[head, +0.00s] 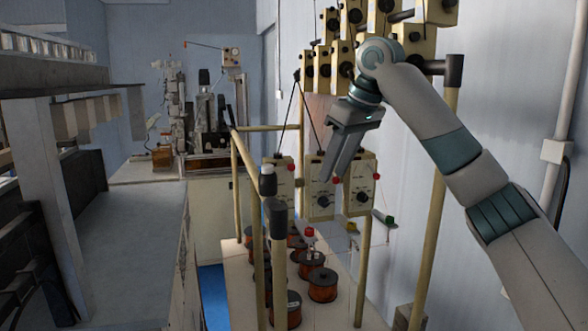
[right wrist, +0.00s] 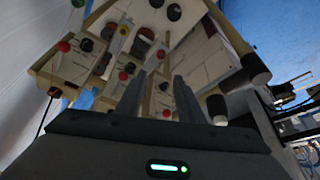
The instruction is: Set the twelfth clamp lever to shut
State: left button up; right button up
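My right gripper (head: 327,176) reaches in from the right and points down in front of the cream tensioner boxes (head: 320,192) with dark dials and red knobs. In the right wrist view its two fingers (right wrist: 157,98) stand apart with nothing seen between them. Behind the fingers, the boxes (right wrist: 72,68) show at a tilt, with red and black knobs. I cannot tell which part is the twelfth clamp lever, nor whether it is open or shut. The fingertips overlap a box in the head view, and contact cannot be told. My left gripper is not in view.
Copper wire spools (head: 322,284) stand on a pale shelf below the boxes. Cream posts, one with a black cap (head: 275,208), rise in front. More boxes (head: 342,64) hang above beside my right arm. A grey bench (head: 125,225) lies left; a blue floor strip (head: 212,292) shows between.

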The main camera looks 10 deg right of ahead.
aim_at(293, 168)
notch_tip(293, 168, down, 4)
jog(key=w+d+m+t, duration=0.2)
jog(key=t, duration=0.2)
jog(key=s+a+r+t+y, duration=0.1)
jog(key=s+a+t, duration=0.1)
jog(key=s+t, duration=0.2)
jog(key=s+a+r+t+y+b, duration=0.1)
jog(key=s+t+y, duration=0.1)
jog(key=s+t, duration=0.3)
jog(key=s, duration=0.4)
jog(key=shift+s+a+m, duration=0.2)
jog(key=shift+a+m, duration=0.2)
jog(key=shift+w+r, duration=0.1)
jog(key=shift+w, duration=0.1)
jog(key=p+x, duration=0.2)
jog(key=x, duration=0.3)
jog(key=p+x, duration=0.3)
jog(key=x, duration=0.2)
jog(key=p+x, duration=0.2)
jog(key=x, duration=0.4)
jog(key=shift+a+r, duration=0.15)
jog(key=shift+r, duration=0.1)
jog(key=shift+w+a+f+p, duration=0.15)
jog(key=shift+w+p, duration=0.25)
jog(key=shift+w, duration=0.15)
